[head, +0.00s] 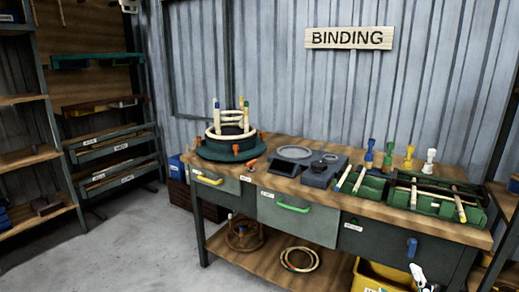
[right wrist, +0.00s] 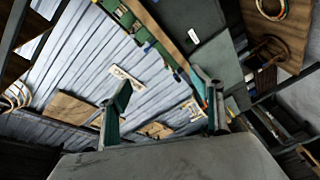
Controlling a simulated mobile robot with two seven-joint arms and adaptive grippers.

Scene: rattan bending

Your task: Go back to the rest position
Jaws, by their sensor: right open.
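My right gripper (right wrist: 164,100) shows in the right wrist view with its two dark fingers spread wide apart. Nothing is held between them. Behind the fingers are a ribbed metal wall and the bench, seen at a steep tilt. My left gripper is in neither view. The wooden workbench (head: 375,207) stands at the middle and right of the head view. A green round fixture (head: 208,151) with a pale ring and upright pegs sits on its left end.
A green tray (head: 474,214) with sticks lies on the bench's right, before several coloured clamps. A grey device (head: 325,177) sits mid-bench. Coiled rings (head: 300,260) lie on the lower shelf beside a yellow bin (head: 372,280). Shelves (head: 28,158) stand left; the floor (head: 135,235) between is clear.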

